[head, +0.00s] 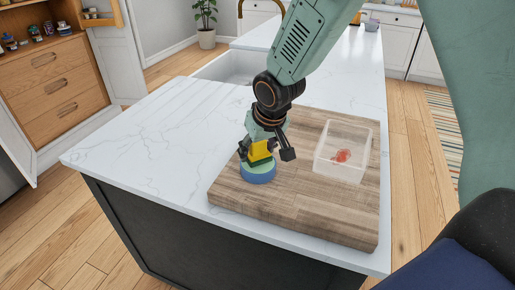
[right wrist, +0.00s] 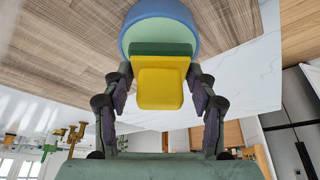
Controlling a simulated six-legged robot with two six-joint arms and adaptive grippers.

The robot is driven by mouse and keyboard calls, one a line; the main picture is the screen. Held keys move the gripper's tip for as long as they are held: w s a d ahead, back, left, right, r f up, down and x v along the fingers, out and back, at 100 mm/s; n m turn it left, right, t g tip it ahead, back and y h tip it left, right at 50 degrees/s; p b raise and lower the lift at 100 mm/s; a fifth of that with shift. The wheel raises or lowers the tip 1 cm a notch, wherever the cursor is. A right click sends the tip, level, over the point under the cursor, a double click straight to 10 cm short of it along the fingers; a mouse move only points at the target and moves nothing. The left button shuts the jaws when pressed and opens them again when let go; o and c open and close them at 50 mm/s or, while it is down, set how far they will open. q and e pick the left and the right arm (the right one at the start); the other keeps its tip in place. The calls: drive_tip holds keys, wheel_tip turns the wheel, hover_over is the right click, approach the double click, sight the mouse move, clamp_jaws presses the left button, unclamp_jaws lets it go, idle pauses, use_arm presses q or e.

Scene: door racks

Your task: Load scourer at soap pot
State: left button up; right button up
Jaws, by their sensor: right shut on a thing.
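The scourer (head: 262,150) is a yellow block with a dark green pad. My right gripper (head: 265,153) is shut on it, with one finger on each side. The soap pot (head: 257,175) is a round blue pot with a pale green top, standing on the near left part of the wooden board. The scourer is right above the pot in the head view. In the right wrist view the scourer (right wrist: 160,85) has its green side toward the pot (right wrist: 160,12) and overlaps its pale green top; I cannot tell whether they touch. My left gripper is out of view.
The wooden board (head: 300,205) lies on the white marble counter (head: 140,135). A clear bin (head: 343,165) with a reddish thing inside stands on the board's right. A sink (head: 228,68) is behind. The counter's left side is clear.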

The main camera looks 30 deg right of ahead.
drive_tip(key=shift+s, duration=0.1)
drive_tip(key=shift+w+d+f, duration=0.15)
drive_tip(key=shift+w+f, duration=0.3)
drive_tip(key=shift+s+b, duration=0.35)
drive_tip(key=shift+w+f, duration=0.2)
drive_tip(key=shift+w, duration=0.05)
drive_tip(key=shift+s+r, duration=0.1)
drive_tip(key=shift+s, duration=0.1)
